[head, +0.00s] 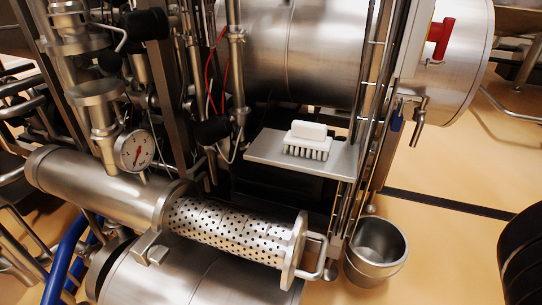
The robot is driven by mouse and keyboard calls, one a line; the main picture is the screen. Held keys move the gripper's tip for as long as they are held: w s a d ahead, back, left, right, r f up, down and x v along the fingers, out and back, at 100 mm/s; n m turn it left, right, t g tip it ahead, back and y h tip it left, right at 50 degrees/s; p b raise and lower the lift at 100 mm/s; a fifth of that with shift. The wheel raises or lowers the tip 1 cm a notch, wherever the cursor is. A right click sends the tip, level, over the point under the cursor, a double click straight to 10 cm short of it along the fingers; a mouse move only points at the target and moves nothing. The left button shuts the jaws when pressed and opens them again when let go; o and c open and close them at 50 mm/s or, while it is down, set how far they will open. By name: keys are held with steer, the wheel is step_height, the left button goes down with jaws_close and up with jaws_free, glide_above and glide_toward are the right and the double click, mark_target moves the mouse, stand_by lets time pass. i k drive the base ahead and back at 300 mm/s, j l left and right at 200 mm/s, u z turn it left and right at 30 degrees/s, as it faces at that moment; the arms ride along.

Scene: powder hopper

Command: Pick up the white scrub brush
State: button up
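The white scrub brush (308,139) rests on a flat metal shelf (263,146) right of the middle of the head view. It sits bristles down, with its white block handle on top. The bristles touch the shelf near its right part. My gripper does not show in the head view, so its place relative to the brush cannot be seen.
A perforated metal cylinder (228,229) with an end handle lies in front of the shelf. Vertical posts stand close to the shelf's right side. A metal bucket (376,247) is lower right. A pressure gauge (135,150) and pipes crowd the left. Above the shelf is a large tank (315,50).

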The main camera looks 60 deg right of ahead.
mark_target(308, 138)
steer(key=i+j+u, duration=0.15)
steer(key=j+u, duration=0.3)
steer(key=i+j+z, duration=0.1)
steer(key=z, duration=0.3)
steer(key=j+z, duration=0.4)
steer(key=i+j+z, duration=0.1)
steer(key=j+z, duration=0.15)
steer(key=z, duration=0.15)
steer(key=j+z, duration=0.25)
steer(key=z, duration=0.2)
